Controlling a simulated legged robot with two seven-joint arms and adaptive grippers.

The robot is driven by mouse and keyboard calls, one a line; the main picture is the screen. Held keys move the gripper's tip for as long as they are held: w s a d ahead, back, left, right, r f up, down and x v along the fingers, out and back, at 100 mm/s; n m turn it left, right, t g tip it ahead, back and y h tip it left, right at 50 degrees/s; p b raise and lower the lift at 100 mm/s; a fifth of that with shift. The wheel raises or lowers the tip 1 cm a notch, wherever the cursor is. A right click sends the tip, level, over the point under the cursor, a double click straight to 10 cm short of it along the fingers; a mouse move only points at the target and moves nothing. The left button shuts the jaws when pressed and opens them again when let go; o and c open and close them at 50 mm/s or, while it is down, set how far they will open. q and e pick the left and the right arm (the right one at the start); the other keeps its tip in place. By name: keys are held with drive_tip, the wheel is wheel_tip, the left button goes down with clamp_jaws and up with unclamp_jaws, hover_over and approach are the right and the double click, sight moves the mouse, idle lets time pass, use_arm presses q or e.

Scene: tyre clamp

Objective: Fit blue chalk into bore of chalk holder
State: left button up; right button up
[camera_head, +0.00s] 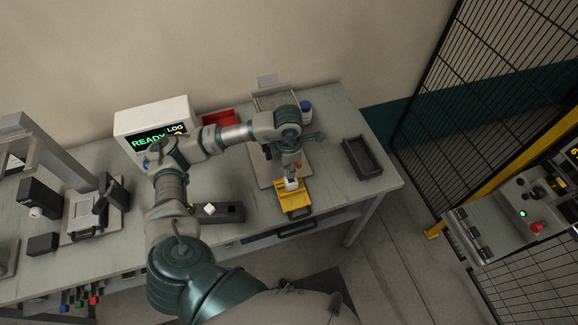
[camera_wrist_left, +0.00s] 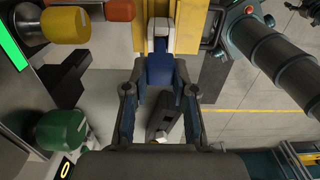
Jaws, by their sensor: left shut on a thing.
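My left gripper (camera_head: 292,178) reaches down over the yellow block (camera_head: 296,201) near the table's front edge. In the left wrist view its two fingers (camera_wrist_left: 160,82) are shut on a blue piece, which looks like the blue chalk (camera_wrist_left: 159,72). A white part (camera_wrist_left: 161,36) lies at the far end of the blue piece, against the yellow block (camera_wrist_left: 188,28). The white part also shows in the head view (camera_head: 291,185). I cannot tell which part is the chalk holder. Its bore is hidden, so how far the chalk is in cannot be seen. My right gripper is not in view.
The READY display box (camera_head: 152,130), a red bin (camera_head: 219,119) and a blue-capped jar (camera_head: 306,111) stand behind.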

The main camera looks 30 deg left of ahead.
use_arm(q)
drive_tip(key=shift+f+b, duration=1.5)
drive_tip(key=shift+f, duration=0.25)
drive_tip(key=shift+f+b, duration=0.6)
drive_tip(key=shift+f, duration=0.15)
drive_tip(key=o, duration=1)
wheel_tip(320, 180, up, 12)
drive_tip(key=shift+f, duration=0.1)
